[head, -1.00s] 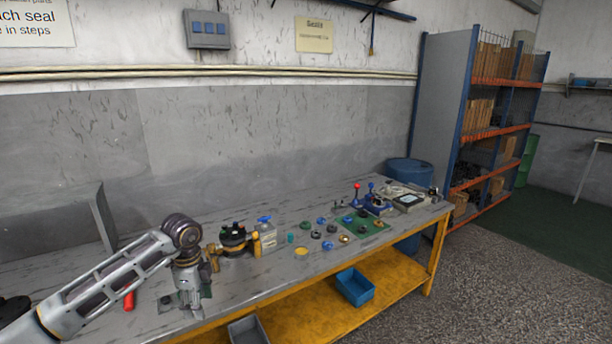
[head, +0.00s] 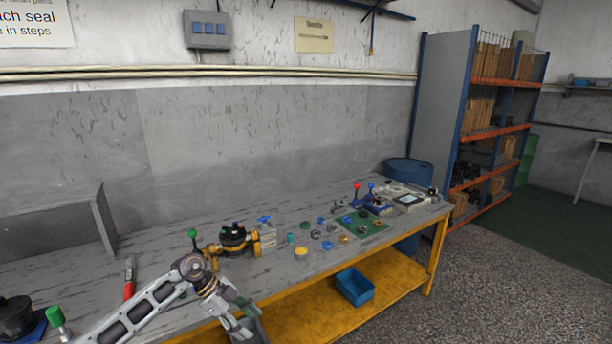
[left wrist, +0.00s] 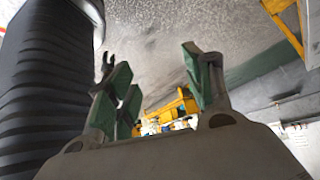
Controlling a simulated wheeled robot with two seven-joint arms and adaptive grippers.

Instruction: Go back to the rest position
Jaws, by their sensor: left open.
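My left gripper (head: 243,318) hangs in front of the workbench's front edge, lower left of centre in the head view. In the left wrist view its two green-lined fingers (left wrist: 160,88) stand apart with nothing between them. The yellow and black motor assembly (head: 233,240) stands on the bench behind the left arm. My right gripper is not seen in either view.
The grey workbench (head: 190,222) carries several small parts, a green mat (head: 363,228), a red-handled tool (head: 129,280) and a green-topped piece (head: 57,318). A blue bin (head: 355,287) sits on the yellow lower shelf (head: 310,302). Floor in front is clear.

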